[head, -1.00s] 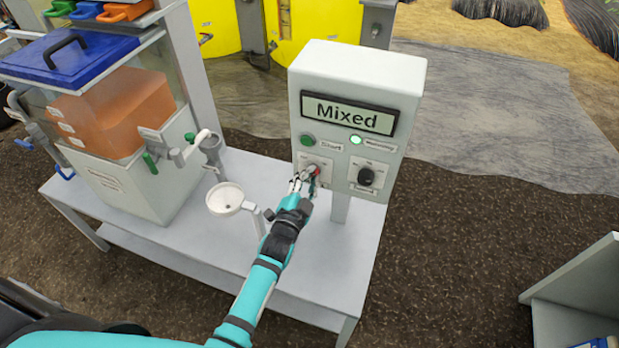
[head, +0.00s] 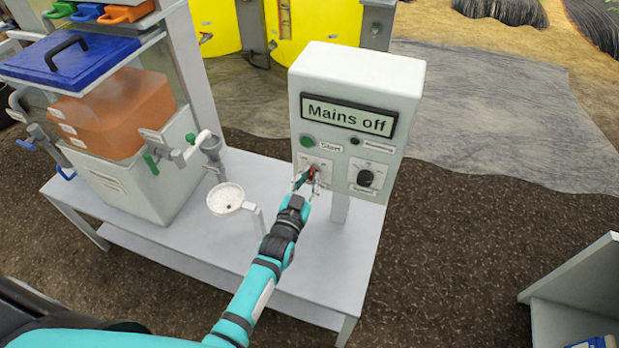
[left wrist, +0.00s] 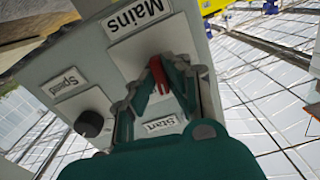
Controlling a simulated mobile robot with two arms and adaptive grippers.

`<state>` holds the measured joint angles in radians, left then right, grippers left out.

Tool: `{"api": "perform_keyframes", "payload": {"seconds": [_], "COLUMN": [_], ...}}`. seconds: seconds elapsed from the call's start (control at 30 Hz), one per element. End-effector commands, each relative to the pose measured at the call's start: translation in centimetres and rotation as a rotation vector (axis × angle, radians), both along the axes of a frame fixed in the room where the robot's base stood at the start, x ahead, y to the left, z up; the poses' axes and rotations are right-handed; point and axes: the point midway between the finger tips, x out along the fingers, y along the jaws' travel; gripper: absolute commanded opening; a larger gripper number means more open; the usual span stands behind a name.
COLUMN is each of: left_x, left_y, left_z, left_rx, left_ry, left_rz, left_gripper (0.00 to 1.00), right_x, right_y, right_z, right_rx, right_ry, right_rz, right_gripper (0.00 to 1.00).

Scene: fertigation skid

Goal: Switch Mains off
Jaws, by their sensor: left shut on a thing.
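The grey control box (head: 357,75) stands on the bench, and its display (head: 348,116) reads "Mains off". The red Mains switch (head: 312,171) is at the lower left of its front. My left gripper (head: 308,181) is at this switch. In the left wrist view the fingers of my left gripper (left wrist: 160,85) are closed on the red Mains handle (left wrist: 157,72), under the "Mains" label (left wrist: 137,14). The fingers hide part of the switch. The small lamp (head: 356,141) beside the Start button is dark. My right gripper is not in view.
The green Start button (head: 307,141) sits above the switch. The black Speed knob (head: 366,178) is to its right. A white funnel cup (head: 226,198) stands on the bench (head: 330,275) left of my arm. A tank with orange liquid (head: 117,112) is further left.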

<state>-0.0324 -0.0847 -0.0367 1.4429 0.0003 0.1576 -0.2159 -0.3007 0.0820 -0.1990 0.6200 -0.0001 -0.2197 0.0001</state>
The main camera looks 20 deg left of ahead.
Motion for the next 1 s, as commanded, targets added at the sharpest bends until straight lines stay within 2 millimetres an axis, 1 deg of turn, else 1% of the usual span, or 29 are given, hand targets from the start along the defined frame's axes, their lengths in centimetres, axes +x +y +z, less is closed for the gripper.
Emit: {"api": "perform_keyframes", "payload": {"seconds": [0.6,0.8,1.0], "left_x": [-0.03,-0.03,-0.04], "left_y": [-0.06,-0.06,-0.04], "left_z": [-0.1,-0.12,-0.15], "left_rx": [-0.579,-0.733,-0.843], "left_ry": [0.022,0.027,0.032], "left_rz": [-0.001,-0.001,0.0], "left_gripper": [0.0,0.0,0.0], "right_x": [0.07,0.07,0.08], "right_y": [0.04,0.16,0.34], "right_z": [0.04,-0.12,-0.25], "right_rx": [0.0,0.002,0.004], "right_ry": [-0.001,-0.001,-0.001], "right_rz": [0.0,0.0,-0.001], "right_gripper": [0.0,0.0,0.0]}}
